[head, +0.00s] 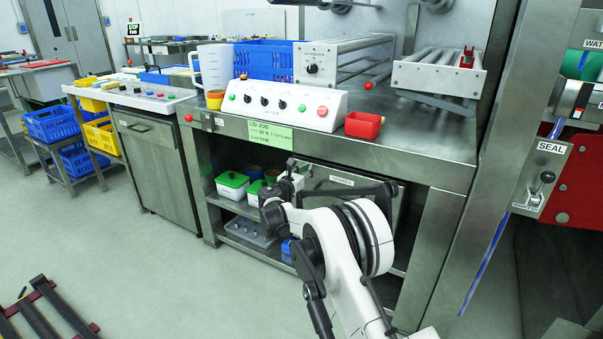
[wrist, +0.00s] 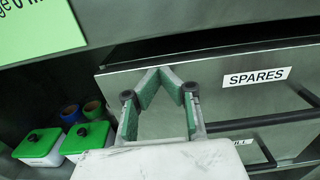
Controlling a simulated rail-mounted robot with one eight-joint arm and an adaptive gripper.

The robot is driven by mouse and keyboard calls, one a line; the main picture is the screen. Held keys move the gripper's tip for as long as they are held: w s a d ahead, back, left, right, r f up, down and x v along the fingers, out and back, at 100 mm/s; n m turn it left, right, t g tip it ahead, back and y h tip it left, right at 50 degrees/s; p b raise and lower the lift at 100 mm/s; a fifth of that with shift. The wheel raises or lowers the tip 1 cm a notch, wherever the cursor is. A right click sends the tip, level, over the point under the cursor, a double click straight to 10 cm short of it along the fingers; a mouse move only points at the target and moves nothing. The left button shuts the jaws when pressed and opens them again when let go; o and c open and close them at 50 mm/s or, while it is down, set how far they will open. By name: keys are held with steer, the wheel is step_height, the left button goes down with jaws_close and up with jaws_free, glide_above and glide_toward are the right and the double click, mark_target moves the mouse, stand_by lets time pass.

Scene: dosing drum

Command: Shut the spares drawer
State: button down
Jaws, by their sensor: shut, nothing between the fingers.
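The spares drawer (wrist: 225,92) has a grey metal front with a white SPARES label and a dark bar handle (wrist: 285,116). A dark gap shows above its top edge, under the bench; how far it stands out I cannot tell. In the head view, the drawer (head: 318,178) is partly hidden behind my arm. My gripper (wrist: 164,72) is shut and empty, its green-padded fingers meeting in front of the drawer's left part, left of the label and handle. Whether the tips touch the front is unclear. In the head view my gripper (head: 291,163) is at the drawer's left end.
A second drawer (wrist: 256,153) with a partly hidden label lies below. Green-lidded white tubs (wrist: 88,140) stand on the shelf to the left. The bench edge (head: 400,163) overhangs the drawers. The floor (head: 150,260) on the left is mostly free.

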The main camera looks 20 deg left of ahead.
steer(key=shift+w+d, duration=0.1)
steer(key=shift+w, duration=0.55)
